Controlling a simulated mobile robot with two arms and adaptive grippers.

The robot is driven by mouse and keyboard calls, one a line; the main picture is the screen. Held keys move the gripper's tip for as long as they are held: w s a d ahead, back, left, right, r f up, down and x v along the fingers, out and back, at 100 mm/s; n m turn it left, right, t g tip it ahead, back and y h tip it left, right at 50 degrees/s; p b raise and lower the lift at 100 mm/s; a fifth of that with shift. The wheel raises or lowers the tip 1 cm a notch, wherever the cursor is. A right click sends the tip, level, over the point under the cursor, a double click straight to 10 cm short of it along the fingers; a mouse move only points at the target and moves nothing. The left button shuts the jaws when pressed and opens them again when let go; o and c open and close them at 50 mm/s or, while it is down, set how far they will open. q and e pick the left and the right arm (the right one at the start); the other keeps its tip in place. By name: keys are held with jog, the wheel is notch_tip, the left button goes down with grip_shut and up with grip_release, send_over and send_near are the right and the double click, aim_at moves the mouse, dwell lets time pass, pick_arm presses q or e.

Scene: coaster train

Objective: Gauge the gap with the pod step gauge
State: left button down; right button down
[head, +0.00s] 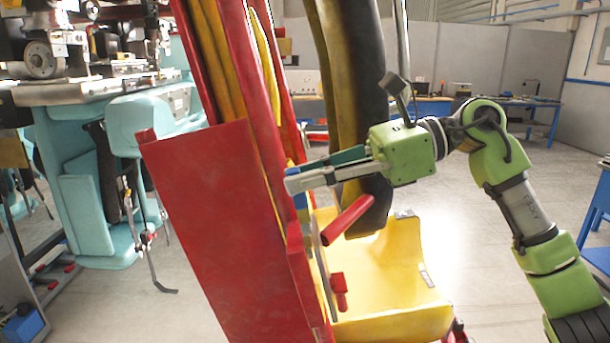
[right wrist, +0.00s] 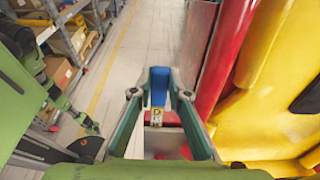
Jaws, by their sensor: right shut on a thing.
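My right gripper (head: 290,179) reaches in from the right, with its fingers pointing left at the edge of the tall red panel (head: 215,220). In the right wrist view its two fingers (right wrist: 158,92) are shut on a small blue piece (right wrist: 158,80), which I take to be the pod step gauge. A small yellowish marked part (right wrist: 155,118) shows just below the blue. In the head view a little blue (head: 301,203) shows by the fingertips, mostly hidden. I cannot tell whether the gauge touches the panel or sits in a gap.
A yellow seat (head: 385,280) with a black and yellow padded restraint (head: 355,100) stands beside the panel, close to my right arm. A red handle (head: 347,220) sticks out below the gripper. A teal machine (head: 85,170) stands at left. Floor at right is clear.

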jog(key=shift+d+f+b, duration=0.2)
jog(key=shift+f+b, duration=0.45)
jog(key=shift+f, duration=0.2)
dwell(0.7)
jog(key=shift+a+r, duration=0.1)
jog(key=shift+r, duration=0.05)
dwell(1.5)
jog(key=shift+f, duration=0.25)
dwell(0.9)
jog(key=shift+a+r+p, duration=0.3)
jog(key=shift+r+p, duration=0.75)
jog(key=shift+r, duration=0.35)
jog(key=shift+a+r+p, duration=0.35)
jog(key=shift+r+p, duration=0.7)
jog(key=shift+r, duration=0.4)
jog(key=shift+a+r+p, duration=0.3)
jog(key=shift+r+p, duration=0.75)
jog(key=shift+r, duration=0.35)
